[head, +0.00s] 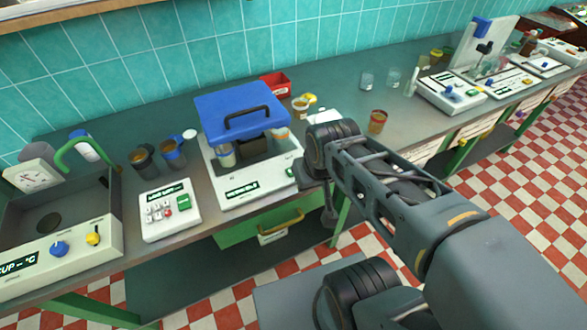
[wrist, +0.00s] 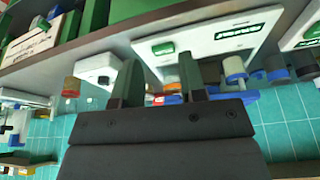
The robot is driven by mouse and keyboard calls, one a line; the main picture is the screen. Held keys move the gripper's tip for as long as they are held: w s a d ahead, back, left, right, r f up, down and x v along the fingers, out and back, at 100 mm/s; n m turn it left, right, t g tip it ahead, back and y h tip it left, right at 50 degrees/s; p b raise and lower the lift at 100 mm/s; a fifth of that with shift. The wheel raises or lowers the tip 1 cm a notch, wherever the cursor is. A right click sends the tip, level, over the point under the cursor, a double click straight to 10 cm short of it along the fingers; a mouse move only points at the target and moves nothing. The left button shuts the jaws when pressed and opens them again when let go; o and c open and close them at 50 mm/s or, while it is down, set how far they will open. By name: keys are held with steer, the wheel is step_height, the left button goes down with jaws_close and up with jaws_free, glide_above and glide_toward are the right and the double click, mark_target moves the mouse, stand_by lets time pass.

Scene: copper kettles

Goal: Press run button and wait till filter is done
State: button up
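A white machine (head: 247,186) with a raised blue lid (head: 240,110) stands on the counter in the head view. A dark display with green lettering is on its front. A green button (wrist: 163,48) shows on the same white front in the wrist view, beside the display (wrist: 236,31); its label is too small to read. My gripper (wrist: 160,65) has its two fingers apart with nothing between them, pointing at the front near the green button. I cannot tell whether a fingertip touches it. In the head view my wrist hides most of the gripper at the machine's right corner.
A white keypad unit (head: 169,210) with green and red keys stands left of the machine. Dark jars (head: 145,160) stand behind it. An orange-brown cup (head: 377,121) and a red bin (head: 274,84) are nearby.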

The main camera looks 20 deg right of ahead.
jaws_close()
stand_by(1.5)
